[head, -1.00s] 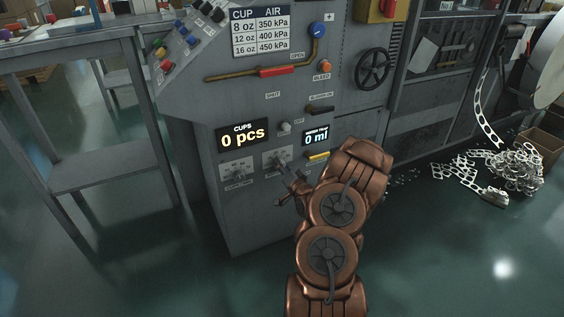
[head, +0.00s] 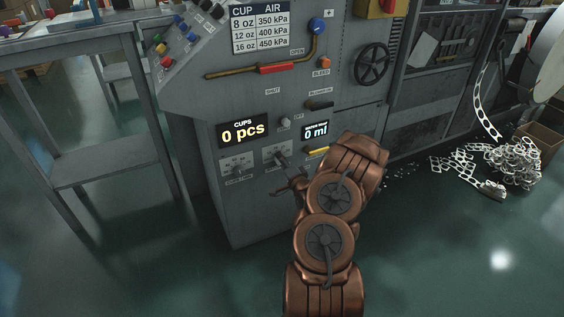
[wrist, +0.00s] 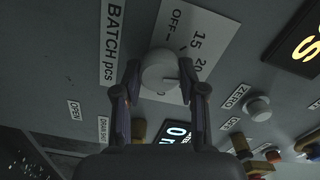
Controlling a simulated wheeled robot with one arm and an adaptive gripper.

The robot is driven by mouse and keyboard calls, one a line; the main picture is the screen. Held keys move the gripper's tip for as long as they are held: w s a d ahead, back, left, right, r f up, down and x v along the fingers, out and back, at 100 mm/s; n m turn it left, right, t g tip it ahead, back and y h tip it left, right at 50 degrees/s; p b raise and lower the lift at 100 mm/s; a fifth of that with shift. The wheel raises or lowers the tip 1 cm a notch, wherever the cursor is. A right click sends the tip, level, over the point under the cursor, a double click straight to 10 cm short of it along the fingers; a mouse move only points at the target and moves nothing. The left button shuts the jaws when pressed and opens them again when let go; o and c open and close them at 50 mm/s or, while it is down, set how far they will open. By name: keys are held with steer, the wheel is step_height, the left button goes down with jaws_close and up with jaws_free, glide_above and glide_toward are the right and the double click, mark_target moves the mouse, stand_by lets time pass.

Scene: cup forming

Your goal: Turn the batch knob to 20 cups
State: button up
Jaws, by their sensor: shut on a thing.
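The batch knob (wrist: 160,69) is a round, pale grey knob on a white scale plate (wrist: 207,32) printed with OFF, 15 and 20. The BATCH pcs label (wrist: 112,40) lies left of it in the wrist view. My gripper (wrist: 159,78) is shut on the knob, with one finger on each side. Which number the knob points at is not clear. In the head view, the knob's plate (head: 273,152) is on the cabinet front below the CUPS display (head: 243,132), which reads 0 pcs. My gripper (head: 284,174) is at that knob, small and partly hidden by my arm.
Another dial (head: 236,166) is left of the held knob. A yellow handle (head: 318,151) sits below that display. Open floor lies in front of the cabinet.

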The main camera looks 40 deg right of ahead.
steer(key=o, duration=1.1)
steer(key=shift+o, duration=0.2)
steer(key=shift+s, duration=0.1)
steer(key=v, duration=1.1)
steer(key=shift+s+a, duration=0.15)
steer(key=shift+s, duration=0.2)
